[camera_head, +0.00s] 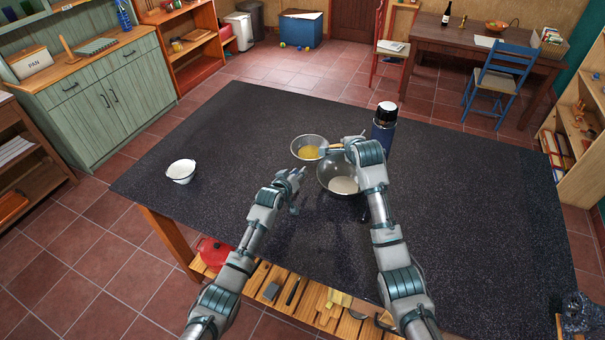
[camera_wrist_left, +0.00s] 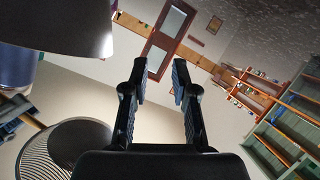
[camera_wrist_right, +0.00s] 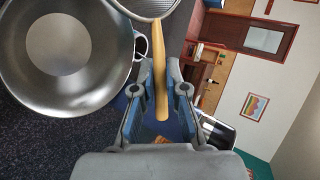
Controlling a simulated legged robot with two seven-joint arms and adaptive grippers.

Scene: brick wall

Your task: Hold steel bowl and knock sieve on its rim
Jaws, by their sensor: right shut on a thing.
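The large steel bowl (camera_head: 342,178) stands on the dark table with pale contents in it. It fills the upper left of the right wrist view (camera_wrist_right: 95,75). The sieve (camera_head: 309,148), a round metal piece with something yellow in it, is beyond and left of the bowl. Its ribbed round underside shows in the left wrist view (camera_wrist_left: 60,150). My right gripper (camera_head: 345,145) is shut on the sieve's wooden handle (camera_wrist_right: 158,45), above the bowl's far side. My left gripper (camera_head: 297,176) is open and empty, left of the bowl and apart from it.
A dark blue flask (camera_head: 384,128) stands close behind my right gripper. A white enamel mug (camera_head: 181,171) stands at the table's left. The table (camera_head: 480,210) is clear on the right and between mug and bowls. A shelf with a red pot (camera_head: 214,253) lies below the front edge.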

